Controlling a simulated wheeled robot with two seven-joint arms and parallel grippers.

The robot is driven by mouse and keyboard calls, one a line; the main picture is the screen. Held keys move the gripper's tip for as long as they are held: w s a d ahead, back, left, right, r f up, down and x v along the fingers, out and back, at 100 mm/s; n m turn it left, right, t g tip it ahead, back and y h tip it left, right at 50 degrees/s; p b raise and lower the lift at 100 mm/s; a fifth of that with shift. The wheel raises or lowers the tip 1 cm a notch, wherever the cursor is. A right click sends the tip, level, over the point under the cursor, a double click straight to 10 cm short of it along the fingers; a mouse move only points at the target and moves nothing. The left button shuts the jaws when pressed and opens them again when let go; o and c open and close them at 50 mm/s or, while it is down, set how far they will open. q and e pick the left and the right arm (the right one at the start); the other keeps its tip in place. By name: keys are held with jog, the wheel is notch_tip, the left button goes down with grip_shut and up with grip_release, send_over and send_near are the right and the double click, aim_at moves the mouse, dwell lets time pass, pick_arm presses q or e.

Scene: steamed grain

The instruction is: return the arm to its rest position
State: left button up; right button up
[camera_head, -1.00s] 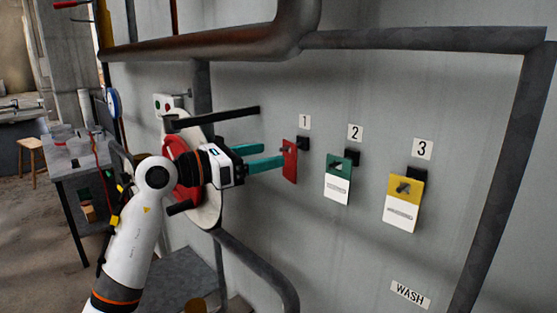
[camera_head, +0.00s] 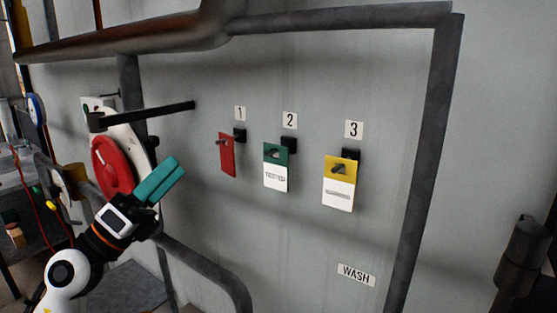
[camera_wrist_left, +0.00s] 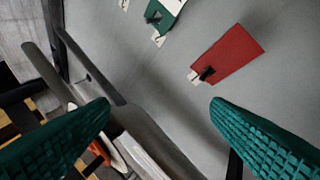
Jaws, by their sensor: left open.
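My left gripper (camera_head: 163,181) has teal fingers and is in the lower left of the head view, in front of the grey wall panel. It points up and to the right. In the left wrist view its two fingers (camera_wrist_left: 160,135) stand apart with nothing between them. The red tag (camera_head: 227,155) hangs on the hook under label 1, up and right of the gripper and apart from it. It also shows in the left wrist view (camera_wrist_left: 232,55). My right gripper is not in view.
A green and white tag (camera_head: 275,168) hangs under label 2 and a yellow and white tag (camera_head: 339,183) under label 3. A red wheel (camera_head: 112,165) is behind my left arm. Pipes (camera_head: 130,40) cross the top. A WASH label (camera_head: 356,275) is low on the wall.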

pick_arm(q)
jog(key=s+a+f+n+y, duration=0.2)
jog(key=a+f+n+y, duration=0.1)
jog(key=f+n+y, duration=0.65)
jog(key=s+a+f+n+y, duration=0.25)
jog(key=f+n+y, duration=0.35)
jog(key=f+n, duration=0.55)
jog(key=s+a+f+n+y, duration=0.1)
jog(key=a+f+n+y, duration=0.3)
jog(key=f+n+y, duration=0.6)
jog(key=s+d+f+n+g+h, duration=0.35)
jog(key=s+f+g, duration=0.4)
jog(key=s, duration=0.35)
jog(key=s+d+f+n+g+h, duration=0.2)
jog(key=s+d+f+g+h, duration=0.2)
jog(key=s+f+g, duration=0.5)
jog(key=s+f+t, duration=0.2)
jog(key=s+f, duration=0.1)
jog(key=f, duration=2.2)
jog(key=s+a+f, duration=0.2)
jog(key=s+f, duration=1.4)
jog(key=shift+s+a+m+g+y, duration=0.25)
jog(key=shift+a+m+g+y, duration=0.1)
jog(key=shift+a+g+y, duration=0.1)
